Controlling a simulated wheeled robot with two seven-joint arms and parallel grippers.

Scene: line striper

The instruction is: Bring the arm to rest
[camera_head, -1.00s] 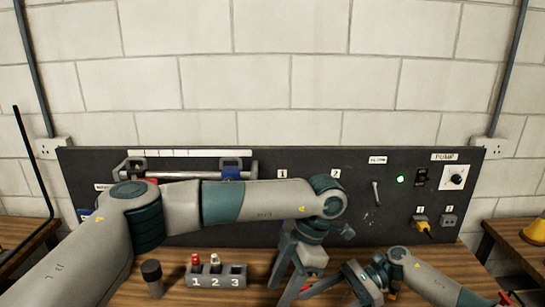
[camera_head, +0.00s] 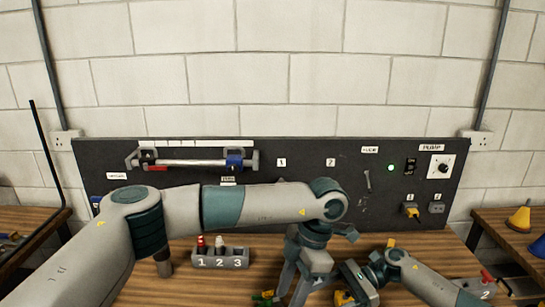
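My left arm (camera_head: 255,205) comes in from the left and stretches across in front of the dark panel. Its wrist bends down, and the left gripper (camera_head: 294,288) points down over the wooden bench. Its two fingers look spread apart, with nothing visible between them; the tips run near the bottom edge of the picture. My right arm (camera_head: 430,284) comes in from the lower right. Its gripper (camera_head: 352,288) is low over the bench, just right of the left gripper. Its fingers are partly hidden and cut off, so I cannot tell its opening.
The panel (camera_head: 300,160) carries a rail with a blue slider (camera_head: 235,161), a green lamp (camera_head: 391,167), a pump knob (camera_head: 440,167) and a yellow plug (camera_head: 411,211). A numbered block (camera_head: 221,260) holds red and white-topped pieces. Green (camera_head: 265,298) and yellow (camera_head: 343,298) parts lie low.

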